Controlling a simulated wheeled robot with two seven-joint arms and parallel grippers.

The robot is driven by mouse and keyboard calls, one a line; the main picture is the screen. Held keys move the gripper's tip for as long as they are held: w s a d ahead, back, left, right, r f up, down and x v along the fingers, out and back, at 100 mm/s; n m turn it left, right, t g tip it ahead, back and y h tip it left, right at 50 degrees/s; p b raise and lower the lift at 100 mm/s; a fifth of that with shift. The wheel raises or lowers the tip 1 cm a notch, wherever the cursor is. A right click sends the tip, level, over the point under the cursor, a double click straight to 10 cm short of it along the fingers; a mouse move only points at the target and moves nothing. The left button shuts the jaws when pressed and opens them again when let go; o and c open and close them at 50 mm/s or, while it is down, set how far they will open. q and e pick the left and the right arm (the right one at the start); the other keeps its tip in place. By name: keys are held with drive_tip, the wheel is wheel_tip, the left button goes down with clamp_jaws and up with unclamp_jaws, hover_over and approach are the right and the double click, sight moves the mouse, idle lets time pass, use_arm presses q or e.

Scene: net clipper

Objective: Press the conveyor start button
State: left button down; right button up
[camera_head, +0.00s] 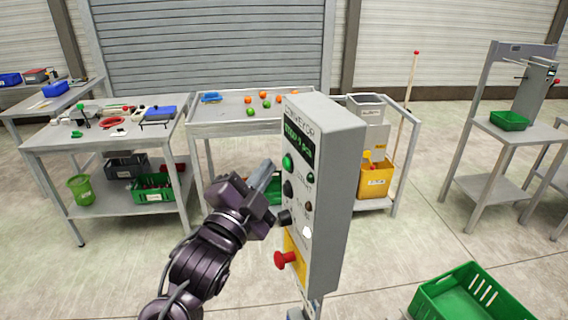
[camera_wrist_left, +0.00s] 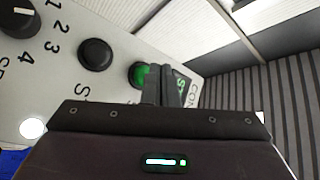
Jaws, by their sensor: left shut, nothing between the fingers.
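The grey conveyor control box (camera_head: 335,190) stands upright on a post in the middle of the head view. Its green button (camera_head: 287,162) is high on the front face, just below a dark display (camera_head: 299,145) with green text. In the left wrist view the green button (camera_wrist_left: 139,75) is partly hidden behind the fingers. My left gripper (camera_head: 267,166) is shut and empty, with its fingertips just left of the green button. In the left wrist view the shut fingers (camera_wrist_left: 162,84) overlap the button's edge. I cannot tell whether they touch it. My right gripper is not in view.
Below the green button are a black button (camera_wrist_left: 95,52), a knob (camera_wrist_left: 14,16) and a red emergency stop (camera_head: 286,259) on a yellow plate. A table (camera_head: 235,127) with orange and green balls stands behind. A green crate (camera_head: 440,300) lies at lower right.

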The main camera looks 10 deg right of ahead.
use_arm(q)
drive_tip(key=shift+d, duration=0.1)
drive_tip(key=shift+w+d, duration=0.1)
drive_tip(key=shift+d, duration=0.25)
